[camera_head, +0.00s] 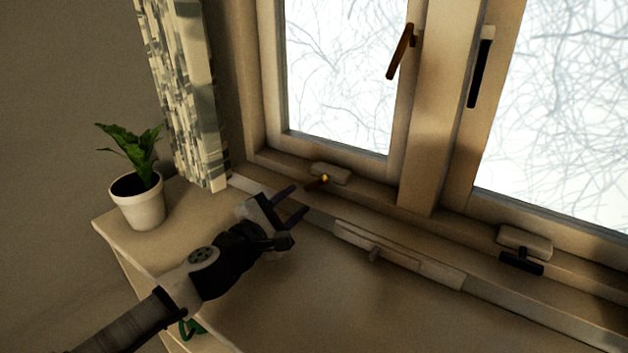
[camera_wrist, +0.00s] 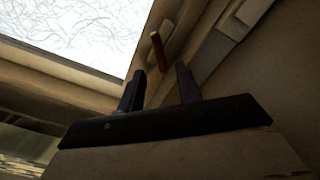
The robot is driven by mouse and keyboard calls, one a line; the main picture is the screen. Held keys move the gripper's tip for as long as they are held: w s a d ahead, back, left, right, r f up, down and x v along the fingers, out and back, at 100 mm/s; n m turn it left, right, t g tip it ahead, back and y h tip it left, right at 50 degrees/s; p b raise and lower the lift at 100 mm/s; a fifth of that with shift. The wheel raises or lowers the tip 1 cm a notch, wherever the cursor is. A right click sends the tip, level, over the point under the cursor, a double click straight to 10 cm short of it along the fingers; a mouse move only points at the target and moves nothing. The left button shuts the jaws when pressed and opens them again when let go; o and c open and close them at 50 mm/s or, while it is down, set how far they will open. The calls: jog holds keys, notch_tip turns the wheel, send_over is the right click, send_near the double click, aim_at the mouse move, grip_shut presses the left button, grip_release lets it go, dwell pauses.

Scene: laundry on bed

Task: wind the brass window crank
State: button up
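The brass crank (camera_head: 318,183) sits on a pale housing (camera_head: 331,172) at the bottom of the left window frame, just above the sill. In the wrist view the crank (camera_wrist: 156,50) is a short brass-brown bar ahead of the fingertips. My gripper (camera_head: 297,202) is open, with its two dark fingers apart and nothing between them. It is over the sill, left of and below the crank in the head view, pointing toward it. In the wrist view my gripper (camera_wrist: 160,74) has the crank just beyond its opening, apart from both fingers.
A brass handle (camera_head: 401,52) is on the left window and a black handle (camera_head: 479,72) on the right one. A black crank (camera_head: 521,263) is at the right. A potted plant (camera_head: 138,204) and curtain (camera_head: 190,95) stand left. A pale bar (camera_head: 398,254) lies along the sill.

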aim_at(314, 187)
jog(key=p+x, duration=0.2)
jog(key=x, duration=0.6)
jog(key=shift+w+d, duration=0.1)
jog(key=shift+w, duration=0.1)
jog(key=shift+c, duration=0.3)
grip_shut()
